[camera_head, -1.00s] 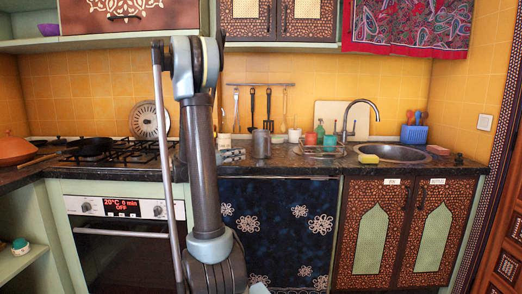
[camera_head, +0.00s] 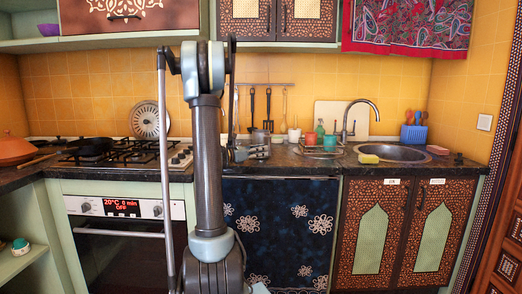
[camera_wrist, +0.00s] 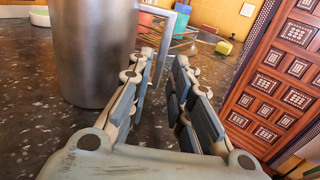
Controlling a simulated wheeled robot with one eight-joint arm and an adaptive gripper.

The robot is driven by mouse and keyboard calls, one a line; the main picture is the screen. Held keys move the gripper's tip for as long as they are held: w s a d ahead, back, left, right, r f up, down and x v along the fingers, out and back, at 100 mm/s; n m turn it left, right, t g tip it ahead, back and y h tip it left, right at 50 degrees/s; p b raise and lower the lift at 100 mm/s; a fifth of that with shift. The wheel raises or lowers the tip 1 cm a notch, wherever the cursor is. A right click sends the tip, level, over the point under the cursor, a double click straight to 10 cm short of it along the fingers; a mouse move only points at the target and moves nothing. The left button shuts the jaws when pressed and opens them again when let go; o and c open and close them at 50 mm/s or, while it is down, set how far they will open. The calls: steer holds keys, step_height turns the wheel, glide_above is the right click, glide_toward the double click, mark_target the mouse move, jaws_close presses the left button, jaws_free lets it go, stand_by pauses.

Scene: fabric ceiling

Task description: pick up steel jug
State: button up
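The steel jug (camera_wrist: 92,45) is a plain grey metal cylinder standing upright on the dark counter. It fills the upper left of the wrist view, with its handle towards my gripper. In the head view the jug (camera_head: 261,136) is small and partly hidden behind my gripper (camera_head: 252,153). In the wrist view my gripper (camera_wrist: 165,58) is open, its two fingers pointing towards the jug's handle side. The handle appears between or just beyond the fingertips; I cannot tell whether it touches them. The jug's top is cut off in the wrist view.
A dish rack (camera_head: 322,149) with cups stands right of the jug, then a sink (camera_head: 393,154) with a yellow sponge (camera_head: 369,159) at its edge. A gas stove (camera_head: 128,153) is on the left. Speckled counter (camera_wrist: 35,130) is bare in front of the jug.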

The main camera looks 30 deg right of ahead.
steer(key=shift+w+d, duration=0.1)
steer(key=shift+d, duration=2.4)
jaws_close()
steer(key=shift+r, duration=0.1)
